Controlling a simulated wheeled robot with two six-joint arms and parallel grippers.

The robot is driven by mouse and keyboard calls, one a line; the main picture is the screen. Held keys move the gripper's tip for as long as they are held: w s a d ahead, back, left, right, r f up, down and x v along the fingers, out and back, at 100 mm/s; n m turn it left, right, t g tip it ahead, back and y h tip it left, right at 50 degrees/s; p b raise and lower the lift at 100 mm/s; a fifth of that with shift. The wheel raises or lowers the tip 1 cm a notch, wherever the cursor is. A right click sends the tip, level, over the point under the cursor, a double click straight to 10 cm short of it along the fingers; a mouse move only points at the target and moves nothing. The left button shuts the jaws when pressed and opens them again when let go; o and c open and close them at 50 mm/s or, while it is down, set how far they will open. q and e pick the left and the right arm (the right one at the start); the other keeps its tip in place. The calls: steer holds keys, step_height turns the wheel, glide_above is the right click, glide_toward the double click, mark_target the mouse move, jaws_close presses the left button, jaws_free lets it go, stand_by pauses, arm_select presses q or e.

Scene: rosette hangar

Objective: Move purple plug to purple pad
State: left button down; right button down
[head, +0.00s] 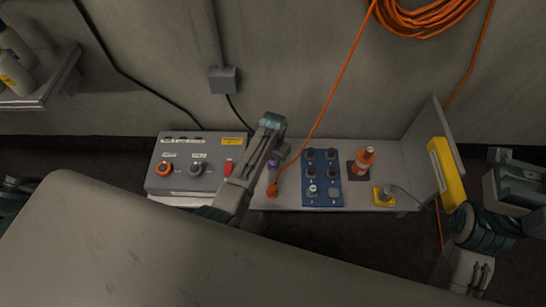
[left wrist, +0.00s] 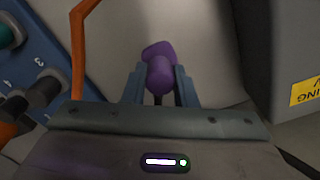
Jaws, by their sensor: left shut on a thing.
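The purple plug (left wrist: 160,75) sits between the two fingers of my left gripper (left wrist: 160,88) in the left wrist view, and the gripper is shut on it. In the head view my left gripper (head: 277,158) is over the shelf, left of the blue panel, with a bit of the purple plug (head: 272,164) showing beside my arm. I cannot make out a separate purple pad; my arm covers part of the shelf. My right gripper (head: 480,276) is at the lower right, away from the shelf, its finger gap unclear.
The grey control box (head: 198,163) stands left of my arm. The blue panel (head: 321,180) with several dark round fittings lies to the right. An orange plug (head: 272,190) on a cable, an orange cone (head: 364,160) and a yellow pad (head: 384,204) are also on the shelf.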

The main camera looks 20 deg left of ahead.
arm_select(q)
steer(key=shift+p, duration=0.5)
stand_by(0.7)
steer(key=shift+p, duration=0.4)
steer(key=shift+r+p, duration=0.1)
steer(key=shift+p, duration=0.3)
steer(key=shift+f, duration=0.35)
stand_by(0.6)
steer(key=shift+f+p, duration=0.2)
steer(key=shift+p, duration=0.1)
stand_by(0.7)
